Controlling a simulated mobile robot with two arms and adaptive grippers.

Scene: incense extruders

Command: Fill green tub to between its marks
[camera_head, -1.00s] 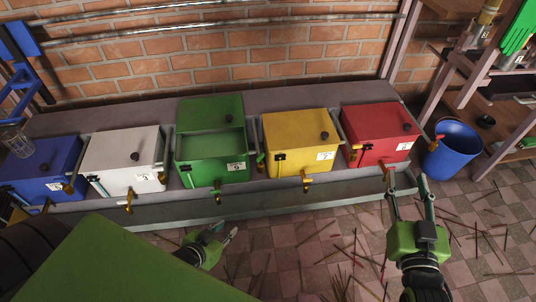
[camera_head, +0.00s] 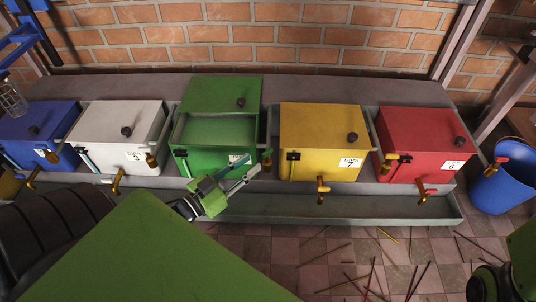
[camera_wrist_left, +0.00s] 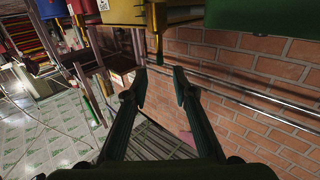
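The green tub (camera_head: 215,132) stands in the middle of the row, with a raised back part and an inset front top. No level marks can be made out on it. Its white label (camera_head: 239,159) is partly covered by my left gripper (camera_head: 250,168). The gripper is in front of the tub's lower right part, fingers apart and empty, pointing up and right. In the left wrist view its two fingers (camera_wrist_left: 159,72) are spread with nothing between them. My right gripper's fingers are out of view.
White (camera_head: 118,128), blue (camera_head: 30,130), yellow (camera_head: 322,130) and red (camera_head: 420,135) tubs share the grey bench. Brass taps stick out in front, such as the yellow tub's tap (camera_head: 321,190). A blue bucket (camera_head: 500,188) stands at right. Sticks litter the floor.

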